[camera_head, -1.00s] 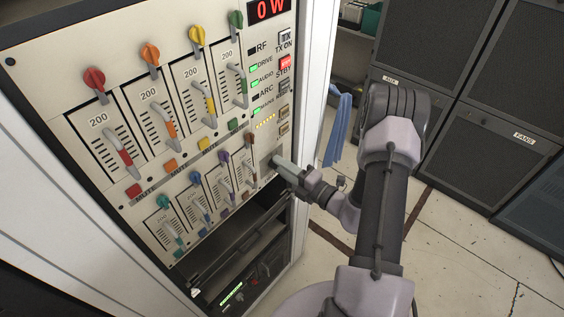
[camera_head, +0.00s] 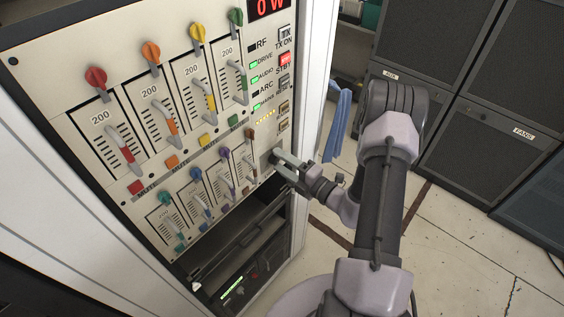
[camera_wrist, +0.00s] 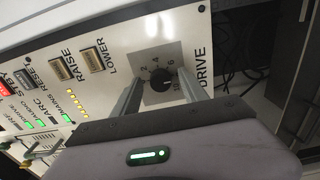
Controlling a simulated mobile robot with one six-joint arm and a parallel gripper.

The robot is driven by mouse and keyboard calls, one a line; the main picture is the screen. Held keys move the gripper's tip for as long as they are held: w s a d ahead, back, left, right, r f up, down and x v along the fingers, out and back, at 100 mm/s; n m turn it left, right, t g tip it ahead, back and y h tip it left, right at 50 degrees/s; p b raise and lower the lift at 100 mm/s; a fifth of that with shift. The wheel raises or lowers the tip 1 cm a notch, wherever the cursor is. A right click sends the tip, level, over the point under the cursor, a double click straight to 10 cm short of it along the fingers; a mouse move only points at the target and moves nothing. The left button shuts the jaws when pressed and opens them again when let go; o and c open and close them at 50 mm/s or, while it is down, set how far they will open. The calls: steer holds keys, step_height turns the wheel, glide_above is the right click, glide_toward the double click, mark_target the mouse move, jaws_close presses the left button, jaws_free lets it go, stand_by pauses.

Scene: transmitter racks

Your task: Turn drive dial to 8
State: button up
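The drive dial (camera_wrist: 160,79) is a small dark round knob on a grey square plate, with the word DRIVE beside it in the wrist view. Numbers 2, 4, 6 and 10 show around it; I cannot make out its pointer setting. My gripper (camera_wrist: 161,80) is open, one finger on each side of the dial, with gaps showing between fingers and knob. In the head view my gripper (camera_head: 277,162) is at the panel's lower right, its fingers covering part of the dial plate.
RAISE and LOWER buttons (camera_wrist: 78,64) lie near the dial. Coloured levers (camera_head: 165,118) fill the panel to the left. A dark open bay (camera_head: 240,245) lies below the panel. A blue cloth (camera_head: 337,125) hangs right of the rack. Dark cabinets (camera_head: 440,130) stand behind.

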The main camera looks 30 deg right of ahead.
steer(key=v, duration=1.7)
steer(key=shift+s+p, duration=0.2)
steer(key=shift+p, duration=0.1)
steer(key=a+r+n+g+y+b, duration=0.2)
steer(key=a+n+g+y+b, duration=0.15)
steer(key=a+n+g, duration=0.65)
steer(key=a+r+n+g+y+b, duration=0.2)
steer(key=a+n+g+b, duration=0.15)
steer(key=a+n, duration=0.7)
steer(key=s+a+r+n+t+h+b, duration=0.1)
steer(key=s+r+n+h+b, duration=0.1)
steer(key=n, duration=1)
steer(key=s+a+r+n+t+h+b, duration=0.1)
steer(key=s+n+h+b, duration=0.4)
steer(key=n, duration=0.8)
steer(key=a+r+h+b, duration=0.1)
steer(key=h, duration=0.1)
steer(key=shift+a+h, duration=0.25)
steer(key=shift+h, duration=0.1)
